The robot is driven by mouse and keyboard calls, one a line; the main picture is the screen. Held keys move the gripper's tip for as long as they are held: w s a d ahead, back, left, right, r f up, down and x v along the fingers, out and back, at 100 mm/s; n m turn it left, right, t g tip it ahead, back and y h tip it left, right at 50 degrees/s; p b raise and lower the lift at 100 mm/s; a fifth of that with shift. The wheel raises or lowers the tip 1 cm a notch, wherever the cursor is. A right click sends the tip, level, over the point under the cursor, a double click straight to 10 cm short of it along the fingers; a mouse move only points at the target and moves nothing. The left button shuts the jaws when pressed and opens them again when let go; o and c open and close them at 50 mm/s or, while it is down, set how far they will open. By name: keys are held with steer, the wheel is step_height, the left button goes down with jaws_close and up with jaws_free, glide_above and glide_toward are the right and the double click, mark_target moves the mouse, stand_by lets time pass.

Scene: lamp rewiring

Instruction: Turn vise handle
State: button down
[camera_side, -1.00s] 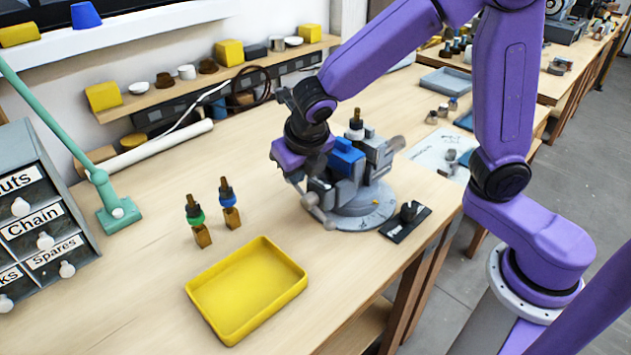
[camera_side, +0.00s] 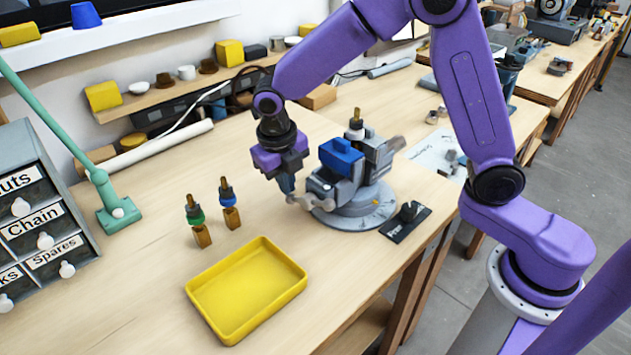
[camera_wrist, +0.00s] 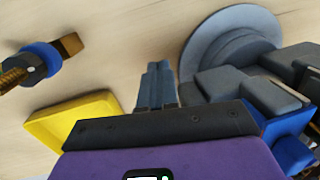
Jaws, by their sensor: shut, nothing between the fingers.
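The grey vise (camera_side: 378,158) stands on a round swivel base (camera_side: 362,218) near the front edge of the bench, with a blue block (camera_side: 341,153) at its jaws. Its pale handle (camera_side: 308,201) shows low on the vise's left side, running roughly level, partly hidden. My gripper (camera_side: 288,190) hangs pointing down just left of the vise, its fingertips close to the handle's left end; I cannot tell if they touch. In the wrist view, the fingers (camera_wrist: 157,68) are together and empty. The swivel base (camera_wrist: 215,50) and blue block (camera_wrist: 290,125) show to their right.
A yellow tray (camera_side: 247,306) lies in front. Two small upright brass parts, with a green collar (camera_side: 197,220) and a blue collar (camera_side: 229,203), stand left of my gripper. A black switch plate (camera_side: 405,222) lies right of the vise. The bench between is clear.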

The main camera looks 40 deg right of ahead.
mark_target(290, 203)
steer(key=shift+w+f, duration=0.1)
steer(key=shift+f, duration=0.45)
steer(key=shift+w+f+g, duration=0.1)
steer(key=shift+f+g, duration=0.2)
steer(key=shift+g, duration=0.3)
steer(key=shift+f, duration=0.25)
steer(key=shift+s+f, duration=0.2)
steer(key=shift+f, duration=0.3)
steer(key=shift+s+f, duration=0.2)
steer(key=shift+f, duration=0.3)
steer(key=shift+s+f+g, duration=0.25)
steer(key=shift+f+g, duration=0.15)
steer(key=shift+g, duration=0.5)
